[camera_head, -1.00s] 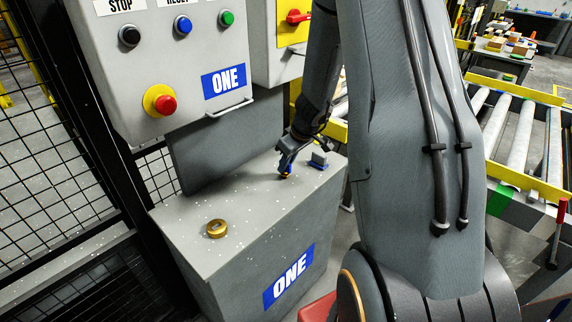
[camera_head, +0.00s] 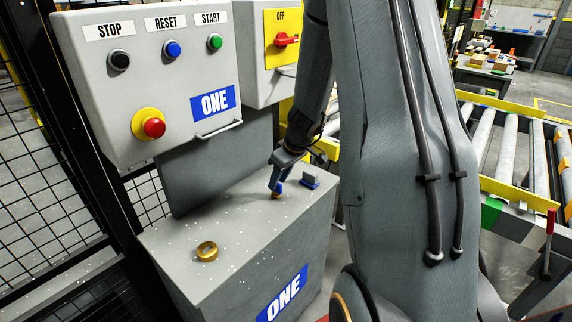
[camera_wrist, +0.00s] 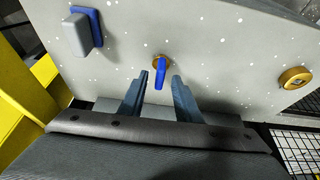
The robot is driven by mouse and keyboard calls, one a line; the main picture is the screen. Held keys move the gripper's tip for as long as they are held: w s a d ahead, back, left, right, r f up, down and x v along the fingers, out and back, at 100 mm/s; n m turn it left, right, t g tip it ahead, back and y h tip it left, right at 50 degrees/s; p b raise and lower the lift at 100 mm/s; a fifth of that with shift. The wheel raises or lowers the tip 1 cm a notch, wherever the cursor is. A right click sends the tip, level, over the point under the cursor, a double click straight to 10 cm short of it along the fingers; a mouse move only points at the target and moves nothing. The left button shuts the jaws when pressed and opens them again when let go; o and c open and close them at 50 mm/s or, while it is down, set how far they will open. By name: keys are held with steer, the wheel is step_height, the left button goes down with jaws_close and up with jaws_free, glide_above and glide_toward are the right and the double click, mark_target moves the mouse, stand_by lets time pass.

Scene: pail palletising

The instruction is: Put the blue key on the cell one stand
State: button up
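The cell one stand (camera_head: 225,250) is the grey cabinet with a blue ONE label. The blue key (camera_wrist: 159,78) shows in the wrist view at a small brass holder (camera_wrist: 161,61) on the stand's top. My gripper (camera_wrist: 160,80) is open, with one finger on each side of the key and visible gaps between. In the head view my gripper (camera_head: 276,188) points down at the stand top, beside the brass holder (camera_head: 275,196). The fingers largely hide the key there. I cannot tell how deep the key sits in the holder.
An empty-looking brass ring (camera_head: 207,251) is at the stand's front left. A grey block with a blue base (camera_head: 310,180) stands close right of my gripper. The button panel (camera_head: 150,90) rises behind the stand. A mesh fence is left, roller conveyors (camera_head: 510,140) right.

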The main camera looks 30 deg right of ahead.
steer(key=v, duration=0.9)
steer(key=s+a+f+m+g+h, duration=0.1)
steer(key=s+a+m+g, duration=0.2)
steer(key=s+a, duration=1.3)
steer(key=s+m, duration=0.1)
steer(key=s, duration=0.2)
steer(key=shift+a+f+g+h+b, duration=0.2)
steer(key=shift+a+g+h+b, duration=0.1)
steer(key=shift+b, duration=0.1)
steer(key=shift+s, duration=0.1)
